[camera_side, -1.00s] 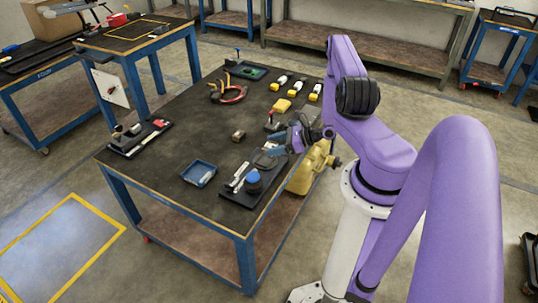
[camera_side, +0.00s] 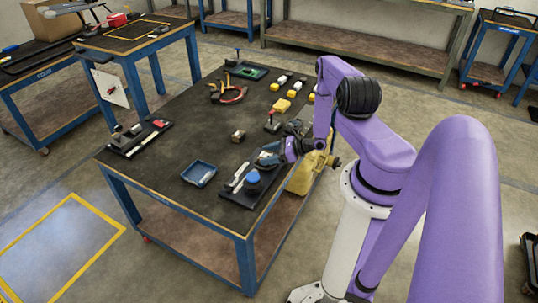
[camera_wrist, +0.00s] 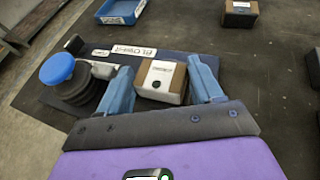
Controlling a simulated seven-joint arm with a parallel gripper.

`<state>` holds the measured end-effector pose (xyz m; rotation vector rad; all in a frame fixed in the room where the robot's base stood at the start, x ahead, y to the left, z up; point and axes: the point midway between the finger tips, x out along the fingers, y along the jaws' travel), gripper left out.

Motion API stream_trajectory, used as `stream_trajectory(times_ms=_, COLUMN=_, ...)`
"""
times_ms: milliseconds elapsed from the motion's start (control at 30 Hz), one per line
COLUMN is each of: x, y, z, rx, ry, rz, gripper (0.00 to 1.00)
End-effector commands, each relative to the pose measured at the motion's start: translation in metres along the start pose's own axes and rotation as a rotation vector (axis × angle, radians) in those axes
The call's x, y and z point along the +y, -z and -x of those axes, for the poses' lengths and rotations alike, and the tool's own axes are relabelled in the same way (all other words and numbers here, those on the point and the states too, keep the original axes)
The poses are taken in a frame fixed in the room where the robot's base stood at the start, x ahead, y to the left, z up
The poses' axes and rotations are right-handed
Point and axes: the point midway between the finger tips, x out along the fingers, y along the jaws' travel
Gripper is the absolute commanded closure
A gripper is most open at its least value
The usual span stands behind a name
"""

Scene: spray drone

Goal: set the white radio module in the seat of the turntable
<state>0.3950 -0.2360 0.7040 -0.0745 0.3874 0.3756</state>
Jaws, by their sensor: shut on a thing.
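My gripper (camera_wrist: 168,90) is shut on a boxy white module (camera_wrist: 163,78) with brown sides and a dark mark on its pale top. The blue fingers stand on either side of it. In the side view my gripper (camera_side: 268,156) is low over the dark board (camera_side: 235,195) near the table's right edge, and the module is hard to make out there. The board also shows in the wrist view (camera_wrist: 40,93). I cannot tell whether the module touches the board. The turntable's seat is not clearly visible; the gripper and module cover that part of the board.
A black round piece with a blue cap (camera_wrist: 62,75) stands on the board left of the fingers. A blue tray (camera_side: 199,173) and a small brown box (camera_side: 238,136) lie nearby. A red-topped upright part (camera_side: 272,122) stands behind.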

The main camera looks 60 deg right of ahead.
Motion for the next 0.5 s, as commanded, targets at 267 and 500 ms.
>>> stream_trajectory(times_ms=267, x=-0.0001, y=0.0021, z=-0.0006, rx=0.000, ry=0.000, rz=0.000, gripper=0.12)
stream_trajectory(times_ms=500, x=0.0000, y=0.0020, z=-0.0006, rx=0.000, ry=0.000, rz=0.000, gripper=0.09)
